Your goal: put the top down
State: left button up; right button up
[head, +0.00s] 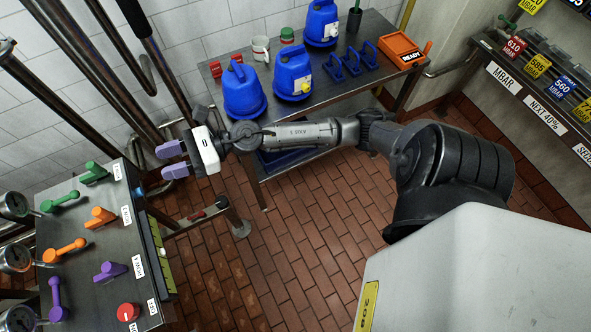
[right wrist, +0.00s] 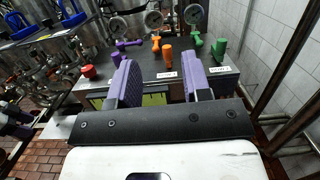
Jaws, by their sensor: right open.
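My right gripper (head: 174,161) is open and empty, with its two purple fingers spread apart. It hangs in the gap between the valve panel and the back table, pointing left toward the panel. In the right wrist view its fingers (right wrist: 162,75) frame the dark valve panel top (right wrist: 145,65), apart from every handle. The panel (head: 88,225) carries green (head: 94,173), orange (head: 101,216) and purple (head: 109,271) handles and a red knob (head: 128,312). No thing in view is clearly marked as the top.
The back table (head: 345,95) holds blue jugs (head: 243,92), a mug (head: 261,47), small blue stands (head: 350,63) and an orange tray (head: 402,50). Round gauges (head: 15,258) line the panel's left edge. Dark pipes (head: 75,75) rise at the upper left.

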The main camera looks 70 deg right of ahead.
jog(key=s+d+f+m+h, duration=0.25)
jog(key=f+m+h, duration=0.2)
jog(key=m, duration=0.65)
jog(key=s+d+f+m+h, duration=0.1)
jog(key=s+f+m+h, duration=0.4)
jog(key=m, duration=0.6)
jog(key=s+d+f+m+h, duration=0.25)
jog(key=m+h, duration=0.45)
jog(key=m, duration=0.4)
jog(key=s+a+f+m+g+y, duration=0.1)
jog(key=s+a+f+m+g, duration=0.2)
jog(key=s+f+m+g, duration=0.2)
jog(key=s+a+f+m+g+y, duration=0.2)
jog(key=s+f+m+g, duration=0.3)
jog(key=s, duration=0.7)
jog(key=shift+a+g, duration=0.5)
jog(key=shift+a, duration=0.25)
